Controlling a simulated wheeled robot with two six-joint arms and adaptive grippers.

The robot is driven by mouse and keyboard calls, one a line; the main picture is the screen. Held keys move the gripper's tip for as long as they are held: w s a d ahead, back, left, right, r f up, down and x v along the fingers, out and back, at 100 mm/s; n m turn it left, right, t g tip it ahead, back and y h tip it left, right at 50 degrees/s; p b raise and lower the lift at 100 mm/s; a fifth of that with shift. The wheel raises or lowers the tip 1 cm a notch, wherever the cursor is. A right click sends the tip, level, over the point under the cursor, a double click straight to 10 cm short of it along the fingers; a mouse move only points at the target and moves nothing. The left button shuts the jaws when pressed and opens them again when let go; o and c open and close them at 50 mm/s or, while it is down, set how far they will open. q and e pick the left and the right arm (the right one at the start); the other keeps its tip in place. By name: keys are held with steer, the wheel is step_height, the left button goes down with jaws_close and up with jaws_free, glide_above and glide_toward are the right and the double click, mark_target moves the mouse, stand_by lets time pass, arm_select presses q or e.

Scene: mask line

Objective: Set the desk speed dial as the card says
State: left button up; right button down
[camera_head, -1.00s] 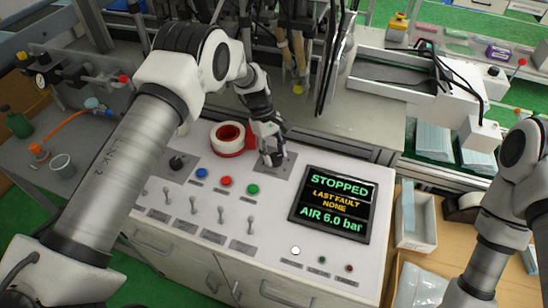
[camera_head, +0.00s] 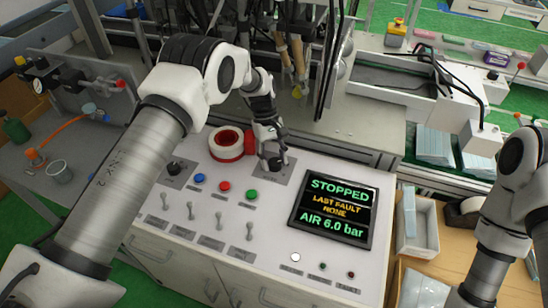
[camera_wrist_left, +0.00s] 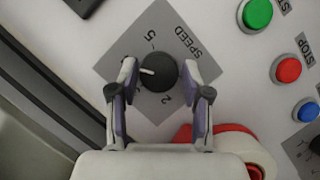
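The black speed dial (camera_wrist_left: 160,75) sits on a grey plate (camera_wrist_left: 118,70) marked SPEED, with a 5 and a 2 readable. Its white pointer mark faces left in the left wrist view. The dial also shows in the head view (camera_head: 275,165), just below my left gripper (camera_head: 271,150). In the left wrist view my left gripper (camera_wrist_left: 161,85) is open, one finger on each side of the dial, with small gaps. My right gripper is out of view, though my right arm shows at the right. I cannot make out a card.
Blue (camera_head: 199,179), red (camera_head: 224,186) and green (camera_head: 251,194) buttons and several toggle switches are in front. A screen (camera_head: 334,208) reads STOPPED, LAST FAULT NONE, AIR 6.0 bar. Machine parts stand behind the desk.

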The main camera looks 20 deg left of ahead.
arm_select(q)
steer(key=shift+o, duration=0.4)
steer(key=shift+r, duration=0.1)
steer(key=shift+w+a+r, duration=0.1)
steer(key=shift+w+r, duration=0.05)
steer(key=shift+r, duration=0.15)
steer(key=v, duration=1.1)
